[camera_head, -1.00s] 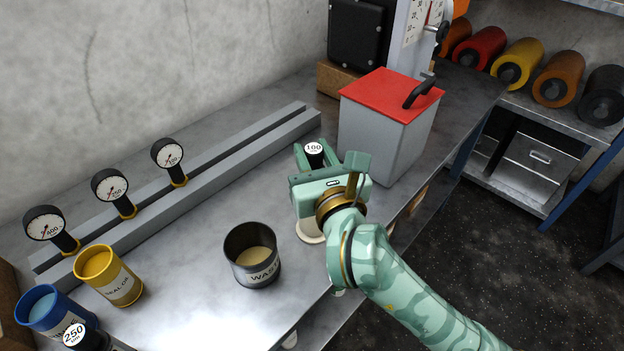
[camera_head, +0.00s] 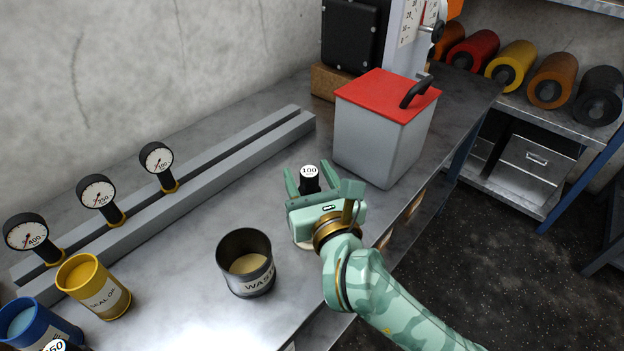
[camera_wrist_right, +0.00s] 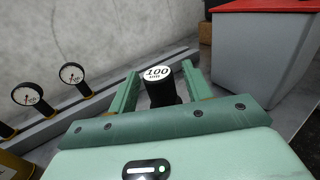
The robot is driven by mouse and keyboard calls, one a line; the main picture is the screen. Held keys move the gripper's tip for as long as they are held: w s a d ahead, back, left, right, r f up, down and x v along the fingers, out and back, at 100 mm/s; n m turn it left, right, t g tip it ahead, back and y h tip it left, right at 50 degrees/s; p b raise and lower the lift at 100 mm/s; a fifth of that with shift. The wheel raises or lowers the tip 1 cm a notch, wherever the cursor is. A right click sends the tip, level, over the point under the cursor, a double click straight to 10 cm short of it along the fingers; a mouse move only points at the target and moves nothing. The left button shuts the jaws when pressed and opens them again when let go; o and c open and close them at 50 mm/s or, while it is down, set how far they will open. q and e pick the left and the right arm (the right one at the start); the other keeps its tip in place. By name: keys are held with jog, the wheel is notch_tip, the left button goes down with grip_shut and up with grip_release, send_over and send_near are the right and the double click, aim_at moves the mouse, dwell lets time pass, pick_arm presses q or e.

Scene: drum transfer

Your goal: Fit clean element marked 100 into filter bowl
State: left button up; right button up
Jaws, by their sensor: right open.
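The element marked 100 (camera_head: 309,184) is a black cylinder with a white round label on top. It stands upright on the bench and also shows in the right wrist view (camera_wrist_right: 160,92). My right gripper (camera_head: 308,178) is open, with a finger on each side of the element; whether either touches it I cannot tell. In the right wrist view the element is between the two fingers (camera_wrist_right: 158,88). The gripper body hides its lower part. A second element, marked 250 (camera_head: 56,346), is cut off at the bottom left edge. I cannot pick out the filter bowl. My left gripper is not in view.
An open waste can (camera_head: 246,264) stands left of my right arm. A grey bin with a red lid (camera_head: 382,125) stands just beyond the gripper. A yellow can (camera_head: 94,288), a blue can (camera_head: 38,330) and a grey rail (camera_head: 190,192) with gauges are at left.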

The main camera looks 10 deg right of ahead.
jog(key=s+p, duration=0.1)
jog(key=s, duration=1.1)
jog(key=shift+d, duration=0.4)
jog(key=shift+r, duration=0.1)
